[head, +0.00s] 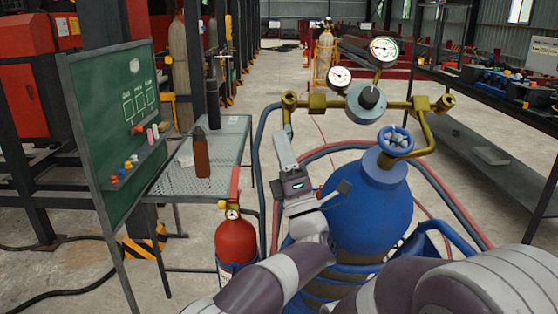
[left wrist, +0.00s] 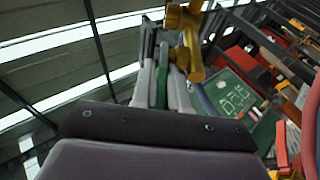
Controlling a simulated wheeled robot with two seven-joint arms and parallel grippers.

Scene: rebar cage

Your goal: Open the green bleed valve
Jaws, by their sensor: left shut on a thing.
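The green bleed valve's lever (left wrist: 162,86) shows in the left wrist view as a green strip between my left gripper's fingers (left wrist: 164,76). The fingers are shut on it, just below a brass fitting (left wrist: 188,48). In the head view my left gripper (head: 286,142) reaches up to the left end of the brass manifold (head: 317,101). There the fingers hide most of the lever, and I cannot tell its exact angle. My right gripper is out of view.
A blue cylinder (head: 372,212) with a blue handwheel (head: 395,141) stands below the manifold, with two gauges above. A red extinguisher (head: 236,240), a mesh table (head: 225,150) and a green board (head: 118,115) are at left. Hoses run around the cylinder.

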